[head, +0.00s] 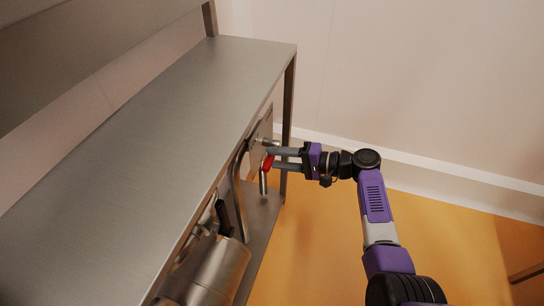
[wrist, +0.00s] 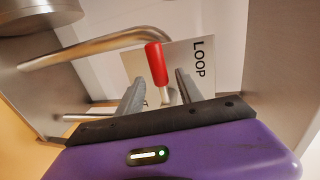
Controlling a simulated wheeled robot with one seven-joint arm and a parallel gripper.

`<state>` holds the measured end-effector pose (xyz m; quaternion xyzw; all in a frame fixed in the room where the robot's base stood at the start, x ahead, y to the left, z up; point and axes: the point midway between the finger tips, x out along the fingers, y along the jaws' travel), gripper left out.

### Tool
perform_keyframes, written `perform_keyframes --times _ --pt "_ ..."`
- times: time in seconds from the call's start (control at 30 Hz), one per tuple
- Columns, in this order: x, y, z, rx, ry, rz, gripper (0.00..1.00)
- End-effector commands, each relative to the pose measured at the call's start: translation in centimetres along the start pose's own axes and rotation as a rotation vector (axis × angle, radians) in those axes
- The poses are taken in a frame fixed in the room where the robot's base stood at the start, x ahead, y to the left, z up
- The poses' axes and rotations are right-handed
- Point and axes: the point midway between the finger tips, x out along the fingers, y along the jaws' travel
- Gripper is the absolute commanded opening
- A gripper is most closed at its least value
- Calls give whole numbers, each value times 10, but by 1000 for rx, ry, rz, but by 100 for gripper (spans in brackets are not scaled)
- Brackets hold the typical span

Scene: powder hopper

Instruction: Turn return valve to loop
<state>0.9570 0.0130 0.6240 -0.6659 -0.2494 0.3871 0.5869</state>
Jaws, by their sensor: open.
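The return valve's red lever handle (head: 266,164) shows at the far end of the bench, under its top. In the wrist view the red handle (wrist: 156,62) stands on a short metal stem, close to a pale plate marked LOOP (wrist: 199,58); the LOOP text is to the right of the handle. My gripper (head: 271,159) reaches in from the right with its fingers apart. In the wrist view my gripper (wrist: 158,88) has one finger on each side of the lever. I cannot tell whether either finger touches it. The valve body is mostly hidden behind my gripper.
A steel bench top (head: 150,140) overhangs the valve area. A bent metal pipe (wrist: 95,48) runs left of the handle. A steel cylindrical vessel (head: 210,265) sits below the bench, nearer me. The orange floor (head: 310,250) to the right is open.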

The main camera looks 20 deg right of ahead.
Motion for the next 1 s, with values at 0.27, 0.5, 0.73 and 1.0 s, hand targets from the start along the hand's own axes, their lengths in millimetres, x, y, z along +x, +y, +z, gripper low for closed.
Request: perform_keyframes --times 0.27,0.5,0.73,1.0 --pt "-44 0 0 2 2 0 43" --pt "-54 0 0 1 -1 1 43" --pt "-54 0 0 0 -1 1 43" --pt "-54 0 -4 0 17 1 43"
